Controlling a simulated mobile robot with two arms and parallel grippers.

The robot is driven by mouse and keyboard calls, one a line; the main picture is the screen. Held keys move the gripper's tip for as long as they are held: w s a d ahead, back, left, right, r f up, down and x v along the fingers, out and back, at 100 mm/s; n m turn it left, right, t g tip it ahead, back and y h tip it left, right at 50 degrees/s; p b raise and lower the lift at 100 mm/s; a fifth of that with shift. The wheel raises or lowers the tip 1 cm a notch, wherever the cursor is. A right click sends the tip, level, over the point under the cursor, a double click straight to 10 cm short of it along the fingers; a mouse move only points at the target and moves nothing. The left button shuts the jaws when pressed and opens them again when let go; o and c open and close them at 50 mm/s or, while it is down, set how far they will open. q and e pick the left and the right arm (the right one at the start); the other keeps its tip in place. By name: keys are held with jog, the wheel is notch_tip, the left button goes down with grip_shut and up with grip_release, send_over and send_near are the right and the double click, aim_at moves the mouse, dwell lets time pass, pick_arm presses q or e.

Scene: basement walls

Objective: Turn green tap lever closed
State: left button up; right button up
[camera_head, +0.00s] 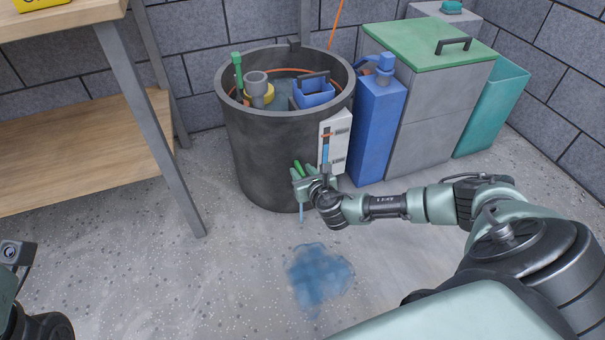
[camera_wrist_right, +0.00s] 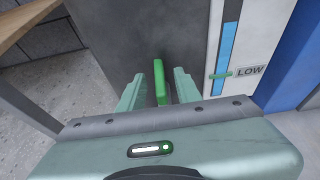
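The green tap lever (camera_head: 298,169) is low on the front of a dark grey barrel (camera_head: 265,150). In the wrist view the lever (camera_wrist_right: 160,82) stands between the fingers of my right gripper (camera_wrist_right: 159,92), with a gap showing on both sides. My right gripper (camera_head: 312,184) is open around it, and contact is not visible. The tap body is mostly hidden behind the gripper. A thin pale blue stream (camera_head: 301,213) shows below the gripper, above a blue puddle (camera_head: 320,275) on the floor. Only part of my left arm shows at the lower left; its gripper is out of view.
A white gauge panel (camera_head: 335,140) with a blue column is beside the lever; its "LOW" mark (camera_wrist_right: 250,71) shows in the wrist view. A blue container (camera_head: 378,125) and a grey bin with a green lid (camera_head: 430,43) stand to the right. A wooden shelf (camera_head: 90,150) is at left.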

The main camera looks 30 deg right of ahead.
grip_shut()
